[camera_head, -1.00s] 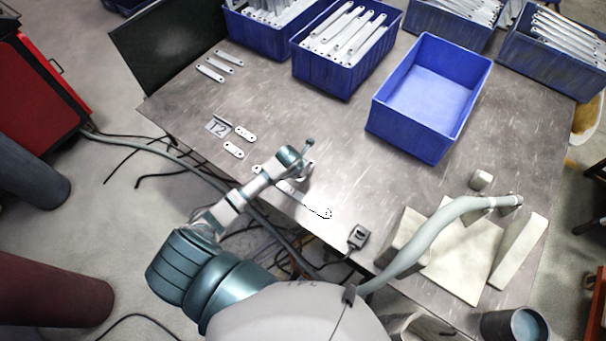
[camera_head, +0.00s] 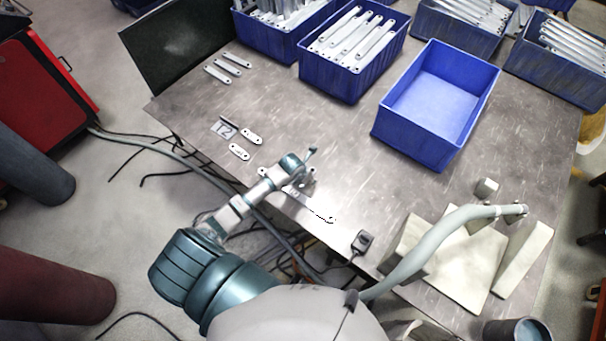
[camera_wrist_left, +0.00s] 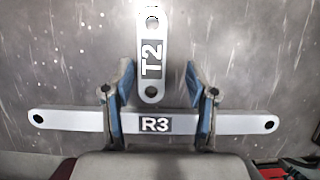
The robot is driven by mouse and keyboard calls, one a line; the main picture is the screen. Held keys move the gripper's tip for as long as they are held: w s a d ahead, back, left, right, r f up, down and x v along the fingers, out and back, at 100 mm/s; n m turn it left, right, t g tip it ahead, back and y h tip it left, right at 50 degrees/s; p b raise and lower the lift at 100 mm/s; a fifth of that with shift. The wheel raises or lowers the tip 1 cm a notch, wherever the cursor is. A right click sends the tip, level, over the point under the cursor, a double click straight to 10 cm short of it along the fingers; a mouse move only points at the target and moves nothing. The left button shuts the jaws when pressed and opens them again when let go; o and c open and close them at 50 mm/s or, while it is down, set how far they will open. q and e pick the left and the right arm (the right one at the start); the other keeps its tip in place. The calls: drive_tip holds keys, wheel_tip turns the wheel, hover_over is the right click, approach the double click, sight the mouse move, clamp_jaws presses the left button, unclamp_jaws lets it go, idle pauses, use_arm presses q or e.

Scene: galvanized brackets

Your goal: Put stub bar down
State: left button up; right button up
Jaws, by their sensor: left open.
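A short pale stub bar labelled T2 (camera_wrist_left: 152,60) lies in the left wrist view, with a hole near each end, its lower end just short of a long bar labelled R3 (camera_wrist_left: 70,120). The long bar runs crosswise under my left fingers and shows in the head view (camera_head: 322,215) near the table's front edge. My left gripper (camera_wrist_left: 161,80) is open, a finger on either side of the stub bar's lower end, with gaps on both sides. In the head view my left gripper (camera_head: 306,164) is low over the table and hides much of the bars. My right gripper is out of view.
An empty blue bin (camera_head: 440,100) stands right of centre; blue bins of bars (camera_head: 350,75) line the back. Two short bars lie beside a T2 card (camera_head: 222,130). The table's middle is clear.

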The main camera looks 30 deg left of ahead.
use_arm(q)
drive_tip(key=v, duration=0.6)
drive_tip(key=shift+a, duration=0.3)
drive_tip(key=v, duration=0.4)
drive_tip(key=shift+d+r, duration=0.15)
drive_tip(key=shift+d, duration=0.05)
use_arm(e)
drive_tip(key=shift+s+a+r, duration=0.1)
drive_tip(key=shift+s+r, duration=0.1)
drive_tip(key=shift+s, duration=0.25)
